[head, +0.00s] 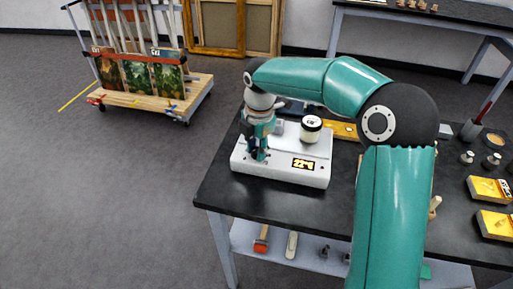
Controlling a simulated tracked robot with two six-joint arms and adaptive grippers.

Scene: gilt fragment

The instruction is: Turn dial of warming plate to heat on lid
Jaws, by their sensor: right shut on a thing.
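The warming plate (312,177) is a white box near the table's left front edge, with a small lit display (303,164) on its front right. The digits are too small to read surely. A pale jar with a dark top and a label (311,129) stands on its right rear part. My right gripper (259,156) points down at the plate's front left and is shut on the dial, which its fingers mostly hide. I cannot make out the dial's setting. My left gripper is not in view.
My right arm crosses the black table (252,202) and hides part of it. Yellow-labelled boxes (490,188) and small metal weights (467,157) are at the right. A lower shelf (275,240) holds tools. A cart with paintings (150,88) stands at the left; the floor between is clear.

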